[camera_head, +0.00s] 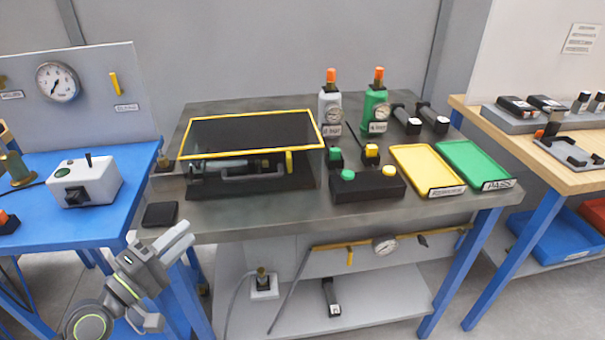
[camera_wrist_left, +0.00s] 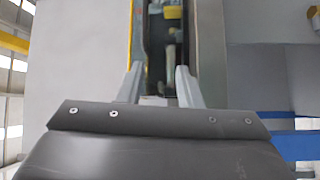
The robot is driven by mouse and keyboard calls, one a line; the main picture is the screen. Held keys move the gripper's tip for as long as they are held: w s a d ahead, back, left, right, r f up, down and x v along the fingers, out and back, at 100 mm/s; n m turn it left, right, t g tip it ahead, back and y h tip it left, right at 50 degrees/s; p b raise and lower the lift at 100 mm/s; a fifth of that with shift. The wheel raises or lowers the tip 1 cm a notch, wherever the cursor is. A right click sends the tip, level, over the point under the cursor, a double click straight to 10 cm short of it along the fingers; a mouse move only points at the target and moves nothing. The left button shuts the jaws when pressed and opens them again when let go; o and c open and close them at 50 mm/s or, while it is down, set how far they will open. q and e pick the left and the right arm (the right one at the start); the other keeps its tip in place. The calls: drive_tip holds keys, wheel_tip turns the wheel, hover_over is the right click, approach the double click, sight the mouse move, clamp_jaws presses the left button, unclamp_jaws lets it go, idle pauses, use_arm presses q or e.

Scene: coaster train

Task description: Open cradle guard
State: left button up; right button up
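The cradle guard (camera_head: 250,132) is a dark see-through panel in a yellow frame, lying over the cradle (camera_head: 250,183) on the middle table. It looks closed. A yellow handle (camera_head: 288,161) shows at its front right. A grey part lies under the guard, partly hidden. My left gripper (camera_head: 187,237) is in front of the table's left front edge, apart from the guard. In the left wrist view its two fingers (camera_wrist_left: 158,72) stand apart with nothing between them. Beyond them is a dark gap with a yellow strip (camera_wrist_left: 138,35), probably part of the guard. My right gripper is not in view.
A black pad (camera_head: 160,214) lies at the table's front left corner. A button box (camera_head: 367,184), a grey bottle (camera_head: 331,110) and a green bottle (camera_head: 376,108) stand right of the guard. Yellow (camera_head: 425,165) and green (camera_head: 474,160) trays lie further right. A blue table (camera_head: 120,190) is at left.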

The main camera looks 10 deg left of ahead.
use_arm(q)
wheel_tip(320, 180, up, 2)
drive_tip(key=d+h, duration=0.1)
drive_tip(key=d, duration=0.2)
drive_tip(key=p, duration=0.2)
approach(253, 178)
drive_tip(key=p+x, duration=0.1)
drive_tip(key=x, duration=0.8)
drive_tip(key=shift+w+a+f, duration=0.1)
drive_tip(key=shift+a+f, duration=0.05)
drive_tip(key=shift+w+d, duration=0.3)
drive_tip(key=shift+w, duration=0.3)
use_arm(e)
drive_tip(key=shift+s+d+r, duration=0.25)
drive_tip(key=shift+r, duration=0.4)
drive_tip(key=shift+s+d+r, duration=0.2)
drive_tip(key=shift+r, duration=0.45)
use_arm(q)
drive_tip(key=shift+c, duration=0.2)
clamp_jaws()
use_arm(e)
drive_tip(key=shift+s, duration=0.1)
